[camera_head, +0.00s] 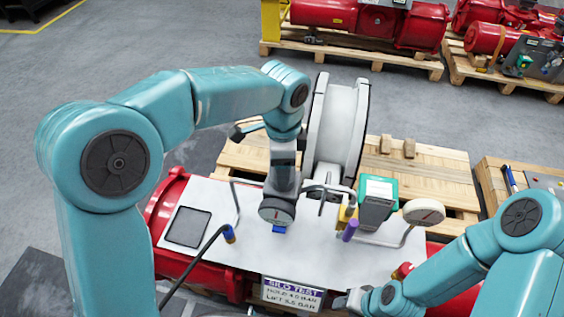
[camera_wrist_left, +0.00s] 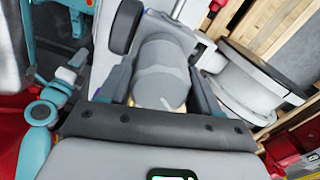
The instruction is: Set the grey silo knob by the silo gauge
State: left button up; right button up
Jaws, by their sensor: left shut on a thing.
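In the left wrist view a grey cylindrical knob (camera_wrist_left: 160,75) sits between the two dark fingers of my left gripper (camera_wrist_left: 162,92), which is shut on it. In the head view my left gripper (camera_head: 318,190) reaches over the pale panel near the white wheel, and its arm and wrist hide most of the knob. A round cream-faced gauge (camera_head: 424,211) stands on a bent pipe at the panel's right; its reading is too small to tell. My right gripper (camera_head: 352,301) is low by the front sign; its jaw opening cannot be made out.
The pale panel (camera_head: 250,250) lies over a red body (camera_head: 165,210). A SILO TEST sign (camera_head: 291,295) is at its front edge. A green-topped box (camera_head: 378,200), a purple-tipped handle (camera_head: 350,231) and a white wheel (camera_head: 337,125) stand close by. Pallets lie behind.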

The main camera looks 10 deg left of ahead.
pick_arm(q)
jog(key=n, duration=0.5)
jog(key=shift+w+r+n, duration=0.15)
jog(key=shift+r+n, duration=0.05)
jog(key=shift+n, duration=0.2)
dwell(0.4)
jog(key=o, duration=0.9)
jog(key=shift+d, duration=0.1)
jog(key=shift+o, duration=0.6)
jog(key=shift+f, duration=0.1)
notch_tip(320, 180, up, 16)
jog(key=shift+r+p, duration=0.2)
jog(key=shift+p, duration=0.15)
